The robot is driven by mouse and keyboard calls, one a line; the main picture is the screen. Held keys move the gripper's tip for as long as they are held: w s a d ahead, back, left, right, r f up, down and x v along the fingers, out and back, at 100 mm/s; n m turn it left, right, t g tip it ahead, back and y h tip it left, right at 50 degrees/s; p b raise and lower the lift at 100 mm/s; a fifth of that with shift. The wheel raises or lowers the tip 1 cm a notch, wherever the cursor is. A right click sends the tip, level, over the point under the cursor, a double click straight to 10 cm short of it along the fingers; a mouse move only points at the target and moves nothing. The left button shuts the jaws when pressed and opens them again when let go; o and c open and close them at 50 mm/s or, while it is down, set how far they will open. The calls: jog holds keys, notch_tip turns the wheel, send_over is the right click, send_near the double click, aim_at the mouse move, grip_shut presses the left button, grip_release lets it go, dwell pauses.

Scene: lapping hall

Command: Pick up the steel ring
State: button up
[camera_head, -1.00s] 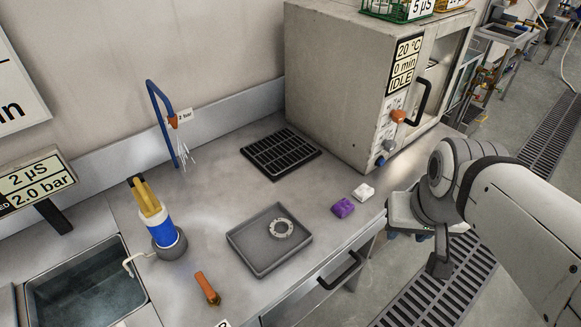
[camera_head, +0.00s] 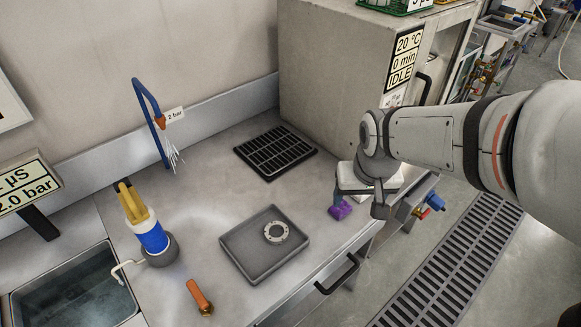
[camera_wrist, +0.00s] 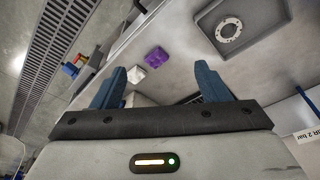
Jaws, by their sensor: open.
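The steel ring (camera_head: 276,232) is a flat, pale ring with small holes around its face. It lies in a shallow grey tray (camera_head: 247,271) on the metal bench. In the wrist view the ring (camera_wrist: 229,29) shows at the upper right, inside the tray (camera_wrist: 203,17). My gripper (camera_head: 357,204) is to the right of the tray in the head view, near the bench's front edge.
A purple block (camera_head: 341,210) lies close by my gripper; a white block (camera_wrist: 136,75) is beside it. A black grate (camera_head: 275,153), an orange-handled tool (camera_head: 199,297), a blue bottle (camera_head: 152,238) and a sink (camera_head: 75,290) surround the tray. A large oven cabinet (camera_head: 330,80) stands behind.

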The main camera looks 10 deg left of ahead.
jog(key=w+a+f+n, duration=0.2)
jog(key=w+a+f, duration=0.2)
jog(key=a+f, duration=0.6)
jog(key=n+g+b, duration=0.1)
send_near(277, 234)
jog(key=shift+w+a+f+p, duration=0.1)
jog(key=shift+w+f+p, duration=0.1)
jog(key=shift+f, duration=0.9)
jog(key=shift+w+f+p, duration=0.1)
jog(key=shift+f+p, duration=0.1)
jog(key=shift+f, duration=0.9)
jog(key=shift+w+f+p, duration=0.15)
jog(key=shift+f+p, duration=0.05)
jog(key=shift+f, duration=0.9)
jog(key=shift+c, duration=0.6)
jog(key=c, duration=0.7)
